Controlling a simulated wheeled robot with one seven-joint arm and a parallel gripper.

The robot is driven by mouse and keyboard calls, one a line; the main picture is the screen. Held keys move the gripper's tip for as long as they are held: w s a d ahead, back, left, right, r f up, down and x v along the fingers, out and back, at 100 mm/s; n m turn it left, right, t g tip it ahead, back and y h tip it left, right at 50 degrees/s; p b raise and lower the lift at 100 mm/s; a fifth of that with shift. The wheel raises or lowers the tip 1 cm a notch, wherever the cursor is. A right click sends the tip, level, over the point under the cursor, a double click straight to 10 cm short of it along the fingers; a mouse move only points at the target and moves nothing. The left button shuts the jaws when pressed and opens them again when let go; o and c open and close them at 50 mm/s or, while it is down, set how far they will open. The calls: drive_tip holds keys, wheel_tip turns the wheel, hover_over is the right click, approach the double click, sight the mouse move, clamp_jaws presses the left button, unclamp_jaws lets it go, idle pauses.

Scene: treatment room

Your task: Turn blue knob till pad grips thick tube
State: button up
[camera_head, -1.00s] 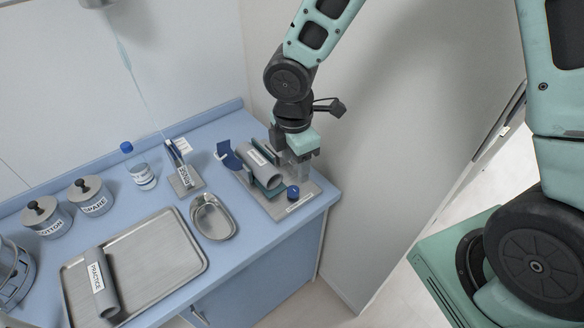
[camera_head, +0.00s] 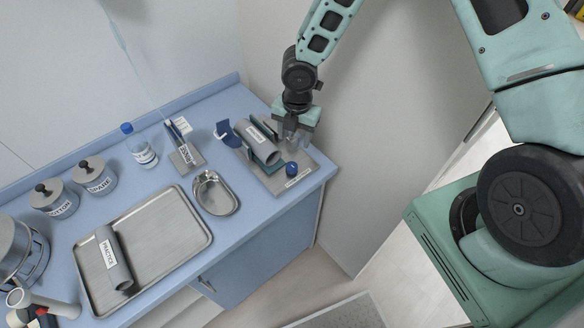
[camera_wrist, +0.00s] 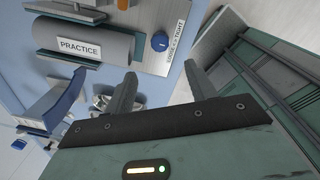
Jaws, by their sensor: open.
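The clamp fixture (camera_head: 265,181) sits at the counter's right end. A thick grey tube (camera_head: 262,141) lies in it between teal plates; the wrist view shows its "PRACTICE" label (camera_wrist: 79,48). The blue knob (camera_head: 291,169) stands at the fixture's front right; in the wrist view the knob (camera_wrist: 160,41) sits beside a "LOOSE–TIGHT" label (camera_wrist: 175,42). My gripper (camera_head: 294,138) is open and empty, above the fixture's right side and behind the knob in the head view. In the wrist view the knob shows beyond the fingertips (camera_wrist: 160,74), apart from them. Whether the pad touches the tube is unclear.
A steel tray (camera_head: 160,249) holds another grey tube (camera_head: 114,259) marked "PRACTICE". A kidney dish (camera_head: 216,194), a pen holder (camera_head: 186,158), a bottle (camera_head: 142,150) and two lidded jars (camera_head: 94,176) stand left of the fixture. The wall is close behind it.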

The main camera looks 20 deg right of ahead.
sight(292, 165)
drive_tip(key=f+b, duration=0.3)
drive_tip(key=f, duration=0.1)
drive_tip(key=f+b, duration=0.4)
drive_tip(key=f, duration=0.1)
drive_tip(key=f+b, duration=0.3)
drive_tip(key=f, duration=0.1)
drive_tip(key=shift+w+a+f+b, duration=0.15)
drive_tip(key=shift+w+a+b, duration=0.1)
drive_tip(key=shift+b, duration=0.15)
drive_tip(key=c, duration=1)
